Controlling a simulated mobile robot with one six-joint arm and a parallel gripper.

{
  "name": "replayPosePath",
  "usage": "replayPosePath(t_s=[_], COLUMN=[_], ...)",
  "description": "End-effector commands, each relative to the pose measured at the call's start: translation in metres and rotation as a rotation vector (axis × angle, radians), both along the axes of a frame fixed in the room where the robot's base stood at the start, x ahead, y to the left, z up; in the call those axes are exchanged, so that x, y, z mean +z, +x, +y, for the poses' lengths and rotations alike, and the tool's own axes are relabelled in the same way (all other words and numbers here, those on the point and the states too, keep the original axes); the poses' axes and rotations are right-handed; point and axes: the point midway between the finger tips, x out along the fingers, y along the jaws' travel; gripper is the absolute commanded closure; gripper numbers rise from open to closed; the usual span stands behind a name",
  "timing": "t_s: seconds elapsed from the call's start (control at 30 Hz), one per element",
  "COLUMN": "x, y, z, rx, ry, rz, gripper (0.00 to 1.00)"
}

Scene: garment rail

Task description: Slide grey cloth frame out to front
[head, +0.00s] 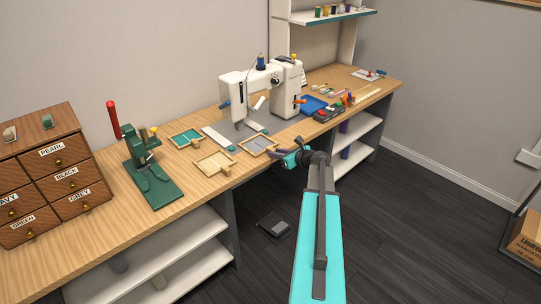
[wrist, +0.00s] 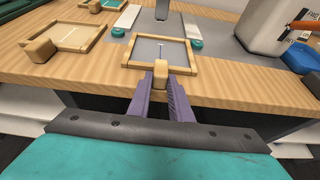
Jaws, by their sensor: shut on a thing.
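The grey cloth frame (head: 257,145) is a small wooden square with grey cloth, lying on the bench in front of the sewing machine. In the wrist view the frame (wrist: 143,48) lies at the bench's front edge, with its wooden handle block (wrist: 160,72) toward me. My gripper (wrist: 161,82) is shut on this block, its purple fingers on either side. In the head view my gripper (head: 277,153) reaches the frame from the front right. A small pin-like mark (wrist: 160,48) shows on the cloth.
The white sewing machine (head: 262,85) stands behind the frame. A cream cloth frame (head: 212,163) and a teal cloth frame (head: 185,138) lie to the left. A green press (head: 150,175) and a drawer cabinet (head: 50,170) stand further left. The floor before the bench is mostly clear.

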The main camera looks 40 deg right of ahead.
Motion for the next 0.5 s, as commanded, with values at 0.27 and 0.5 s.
replayPosePath(t_s=[0.27, 0.5], x=[0.0, 0.0], y=[0.012, 0.015], z=[0.016, 0.021], rx=[0.02, 0.027], ry=[-0.001, 0.0], rz=[-0.001, 0.0], gripper=[0.7, 0.6])
